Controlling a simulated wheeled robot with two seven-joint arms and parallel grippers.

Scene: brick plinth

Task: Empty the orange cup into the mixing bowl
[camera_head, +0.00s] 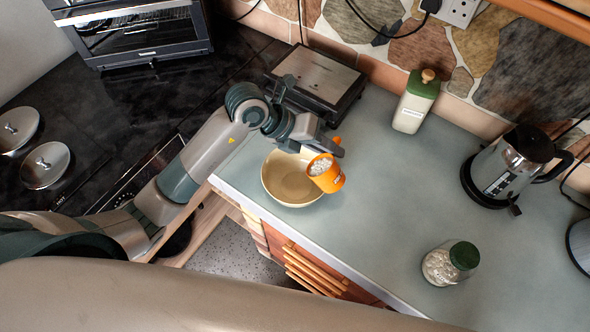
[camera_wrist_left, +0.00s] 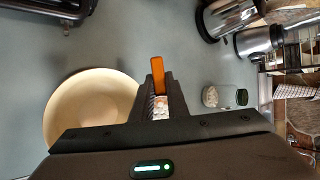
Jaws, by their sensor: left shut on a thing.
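The orange cup (camera_head: 327,176) holds white contents and is tilted above the right side of the mixing bowl. My left gripper (camera_head: 328,146) is shut on the orange cup; in the left wrist view an orange strip of it (camera_wrist_left: 157,70) shows between the fingers. The cream mixing bowl (camera_head: 280,192) stands on the counter near its front edge. It also shows in the left wrist view (camera_wrist_left: 62,108), left of the fingers. The cup's white contents show inside its mouth; I cannot tell whether any are in the bowl. My right gripper is not in view.
A kettle (camera_head: 508,168), a green-topped canister (camera_head: 415,103) and a flat grey appliance (camera_head: 318,78) stand along the back. The counter between bowl and jar is clear.

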